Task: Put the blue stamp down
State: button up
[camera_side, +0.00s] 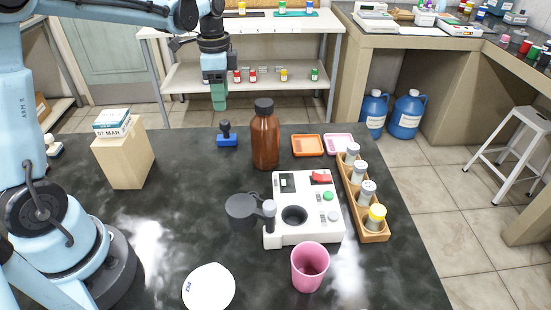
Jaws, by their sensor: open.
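The blue stamp (227,139) stands upright on the dark bench top, left of the brown bottle, with its dark handle pointing up. My gripper (218,104) hangs pointing down above and slightly left of the stamp in the picture, apart from its handle. The jaws are open and nothing shows between them. The gap between the fingers is hard to see from this side.
The tall brown bottle (265,136) stands close right of the stamp. A beige block (124,162) stands left. Bench between block and stamp is clear.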

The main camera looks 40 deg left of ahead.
jog(key=shift+r, duration=0.25)
jog(key=s+d+r+n+t, duration=0.1)
jog(key=s+d+n+t, duration=0.6)
jog(key=s, duration=0.5)
jog(key=d+n, duration=0.2)
jog(key=d, duration=0.1)
